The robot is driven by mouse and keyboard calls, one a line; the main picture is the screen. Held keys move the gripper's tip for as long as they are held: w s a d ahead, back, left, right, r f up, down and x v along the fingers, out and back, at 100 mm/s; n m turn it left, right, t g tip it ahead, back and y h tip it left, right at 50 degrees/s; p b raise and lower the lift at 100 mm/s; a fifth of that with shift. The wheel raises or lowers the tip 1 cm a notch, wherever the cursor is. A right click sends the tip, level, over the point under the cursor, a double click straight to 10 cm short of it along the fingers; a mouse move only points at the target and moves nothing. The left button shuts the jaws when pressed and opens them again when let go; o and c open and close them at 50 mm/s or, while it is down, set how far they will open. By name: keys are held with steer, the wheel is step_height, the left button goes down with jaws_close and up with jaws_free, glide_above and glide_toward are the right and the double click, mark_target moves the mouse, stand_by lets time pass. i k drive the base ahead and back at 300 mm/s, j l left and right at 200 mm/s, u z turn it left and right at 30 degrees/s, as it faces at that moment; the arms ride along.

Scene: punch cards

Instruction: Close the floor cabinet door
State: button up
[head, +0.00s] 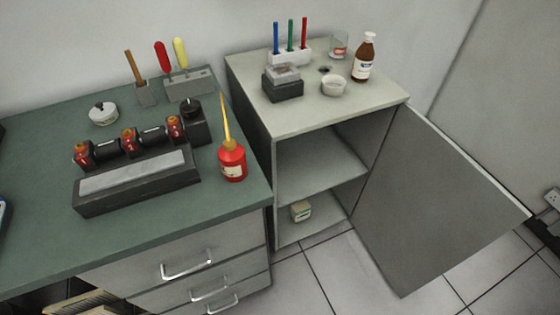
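The floor cabinet (259,119) is a grey box with a pale top, standing to the right of the green-topped workbench. Its door (440,205) is a flat grey panel, hinged at the cabinet's right side. The door stands wide open, swung out to the right and toward the viewer. Inside, a middle shelf (318,172) is bare, and a small pale green box (300,211) sits on the cabinet floor. No handle shows on the visible face of the door. My gripper is not in view.
The workbench (235,198) holds a red oil can (231,160), a sharpening stone (137,179) and tools. Its drawers (200,262) are shut. A brown bottle (364,58), white dish (334,86) and pens (290,36) stand on the cabinet top. Tiled floor (340,275) is clear before the cabinet.

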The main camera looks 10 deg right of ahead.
mark_target(425, 208)
steer(key=l+z, duration=0.25)
steer(key=z, duration=0.15)
steer(key=l+z, duration=0.65)
steer(key=z, duration=0.2)
